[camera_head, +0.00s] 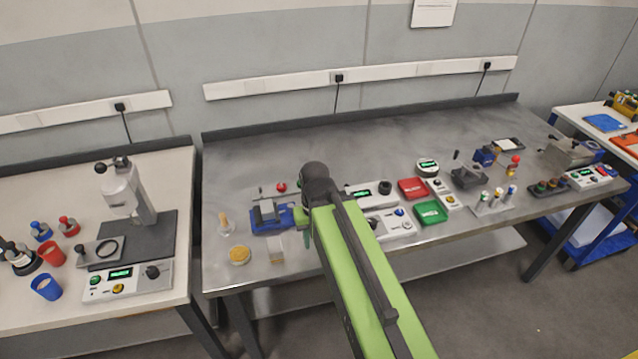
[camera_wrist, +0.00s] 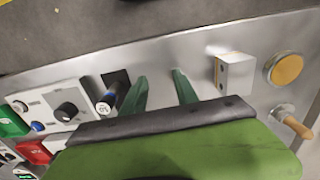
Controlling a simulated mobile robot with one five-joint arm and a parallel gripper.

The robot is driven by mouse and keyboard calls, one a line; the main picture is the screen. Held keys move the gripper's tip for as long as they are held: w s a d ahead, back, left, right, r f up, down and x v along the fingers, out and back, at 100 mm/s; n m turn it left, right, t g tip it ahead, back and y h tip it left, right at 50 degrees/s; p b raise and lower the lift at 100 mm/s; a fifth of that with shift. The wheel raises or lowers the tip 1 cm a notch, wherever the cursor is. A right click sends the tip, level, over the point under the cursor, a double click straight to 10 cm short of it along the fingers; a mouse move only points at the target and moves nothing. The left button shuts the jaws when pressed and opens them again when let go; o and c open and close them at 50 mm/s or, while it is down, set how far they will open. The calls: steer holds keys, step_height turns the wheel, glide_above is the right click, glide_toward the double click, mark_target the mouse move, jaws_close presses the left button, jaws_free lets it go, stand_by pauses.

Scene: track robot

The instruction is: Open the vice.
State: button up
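The vice, with a blue base (camera_head: 270,221) and grey jaws, sits on the metal workbench just left of my arm in the head view. Part of its right side is close to or behind my arm, and I cannot tell how wide its jaws stand. I cannot make out the vice in the wrist view. My gripper (camera_wrist: 160,76) shows two dark green fingers apart with only bare metal between them, so it is open and empty. In the head view my gripper is mostly hidden by my green arm.
A grey block (camera_wrist: 234,74), a yellow disc (camera_wrist: 287,69) and a wooden-handled tool (camera_wrist: 295,124) lie right of the fingers in the wrist view. A white control box (camera_wrist: 65,112) and a black block with a blue-tipped rod (camera_wrist: 112,92) are on the left. Bare bench lies behind.

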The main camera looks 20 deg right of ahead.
steer(key=shift+w+d, duration=0.35)
steer(key=shift+d, duration=0.05)
steer(key=shift+s+d+r, duration=0.1)
steer(key=shift+s+r, duration=0.05)
steer(key=w+d+r+n+p, duration=0.1)
steer(key=w+r+n+p, duration=1.2)
steer(key=r+p, duration=0.6)
steer(key=shift+m, duration=0.4)
steer(key=f+b, duration=0.6)
steer(key=w+f+b, duration=0.1)
steer(key=f+b, duration=1.1)
steer(key=shift+w+d, duration=0.1)
steer(key=shift+w, duration=0.05)
steer(key=shift+c, duration=0.5)
jaws_close()
